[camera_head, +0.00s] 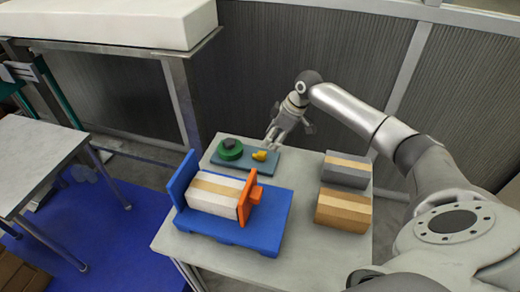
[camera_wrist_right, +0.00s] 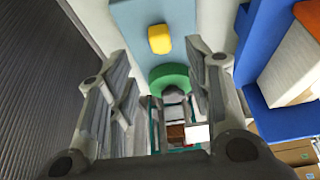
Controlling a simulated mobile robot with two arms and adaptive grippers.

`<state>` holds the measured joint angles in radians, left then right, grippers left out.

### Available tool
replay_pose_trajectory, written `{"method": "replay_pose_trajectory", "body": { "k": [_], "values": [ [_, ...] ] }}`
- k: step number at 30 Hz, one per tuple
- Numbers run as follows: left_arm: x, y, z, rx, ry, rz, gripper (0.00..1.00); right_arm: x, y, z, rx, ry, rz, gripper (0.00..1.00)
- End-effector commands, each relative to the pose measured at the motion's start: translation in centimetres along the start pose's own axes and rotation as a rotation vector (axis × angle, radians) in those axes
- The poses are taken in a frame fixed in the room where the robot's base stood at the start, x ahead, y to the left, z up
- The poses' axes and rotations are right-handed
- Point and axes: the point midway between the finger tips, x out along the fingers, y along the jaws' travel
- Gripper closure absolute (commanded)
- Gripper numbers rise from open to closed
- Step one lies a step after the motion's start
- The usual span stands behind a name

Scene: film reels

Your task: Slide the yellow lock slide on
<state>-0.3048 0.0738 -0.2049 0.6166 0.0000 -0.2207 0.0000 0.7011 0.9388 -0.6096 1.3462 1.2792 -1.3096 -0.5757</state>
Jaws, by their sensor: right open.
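The yellow lock slide (camera_head: 260,155) lies on a flat blue-grey board (camera_head: 240,164) at the back of the table. It shows in the right wrist view as a small yellow block (camera_wrist_right: 159,39). A green reel (camera_head: 229,152) with a dark piece on top is on the same board, left of the slide. The green reel also shows in the wrist view (camera_wrist_right: 169,76). My right gripper (camera_head: 270,145) is open and empty, close to the yellow slide. In the wrist view the slide appears beyond the open fingers (camera_wrist_right: 157,58). My left gripper is not in view.
A blue cradle (camera_head: 265,231) with an orange end piece (camera_head: 247,196) holds a white and tan box at the table's front left. A grey box (camera_head: 346,171) and a brown box (camera_head: 342,211) stand at the right. Bare tabletop (camera_head: 294,194) lies between them.

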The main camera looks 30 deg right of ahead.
Motion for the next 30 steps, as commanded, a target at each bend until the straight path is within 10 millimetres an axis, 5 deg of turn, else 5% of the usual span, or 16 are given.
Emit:
{"method": "replay_pose_trajectory", "body": {
  "k": [12,25,30],
  "values": [
    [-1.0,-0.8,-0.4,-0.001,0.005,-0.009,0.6,6.9,-0.1,-0.1,0.002,0.001,-0.002,0.54],
    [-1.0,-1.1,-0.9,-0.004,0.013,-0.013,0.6,7.8,-0.1,0.0,-0.001,0.001,-0.001,0.54],
    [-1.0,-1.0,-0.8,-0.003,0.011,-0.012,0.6,7.8,-0.1,0.0,0.0,0.001,-0.001,0.74]
  ]
}}
